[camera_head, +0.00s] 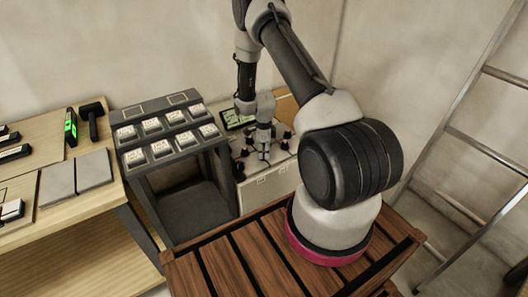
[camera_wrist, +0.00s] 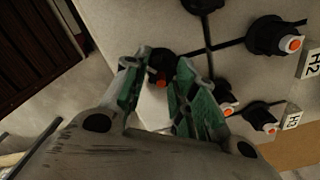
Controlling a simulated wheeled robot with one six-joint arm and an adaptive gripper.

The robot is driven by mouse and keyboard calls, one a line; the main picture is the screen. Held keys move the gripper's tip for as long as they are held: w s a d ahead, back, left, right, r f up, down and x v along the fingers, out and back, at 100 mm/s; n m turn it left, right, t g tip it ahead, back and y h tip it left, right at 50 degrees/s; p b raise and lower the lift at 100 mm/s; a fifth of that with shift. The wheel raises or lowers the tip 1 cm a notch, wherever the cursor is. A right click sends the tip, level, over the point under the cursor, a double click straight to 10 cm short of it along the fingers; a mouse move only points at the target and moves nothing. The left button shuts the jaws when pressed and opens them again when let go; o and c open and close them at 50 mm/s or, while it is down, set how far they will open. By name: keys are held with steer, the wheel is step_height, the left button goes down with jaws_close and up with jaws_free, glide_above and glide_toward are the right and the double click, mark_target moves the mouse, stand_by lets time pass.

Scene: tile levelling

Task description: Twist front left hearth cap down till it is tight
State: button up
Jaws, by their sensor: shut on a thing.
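My gripper (camera_head: 263,157) points down over the pale tiled block in the head view. In the wrist view my gripper (camera_wrist: 168,72) has its green-padded fingers around a black cap with an orange part (camera_wrist: 159,79), near the slab's edge, and is shut on it. The fingers hide part of this cap. Other black caps with orange and white tops stand on the tile joints: one at upper right (camera_wrist: 268,37) and one at lower right (camera_wrist: 261,118). Another is partly hidden behind the right finger. How tight the held cap sits cannot be told.
White labels, one reading H2 (camera_wrist: 311,63), stand by the caps. A dark rack with several white-topped pieces (camera_head: 165,148) stands left of the block. A wooden bench (camera_head: 75,225) is farther left; a ladder (camera_head: 450,130) leans at right. Slatted wood (camera_head: 235,262) lies in front.

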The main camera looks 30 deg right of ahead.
steer(key=shift+m, duration=0.5)
steer(key=o, duration=1)
step_height(320, 180, up, 12)
stand_by(0.5)
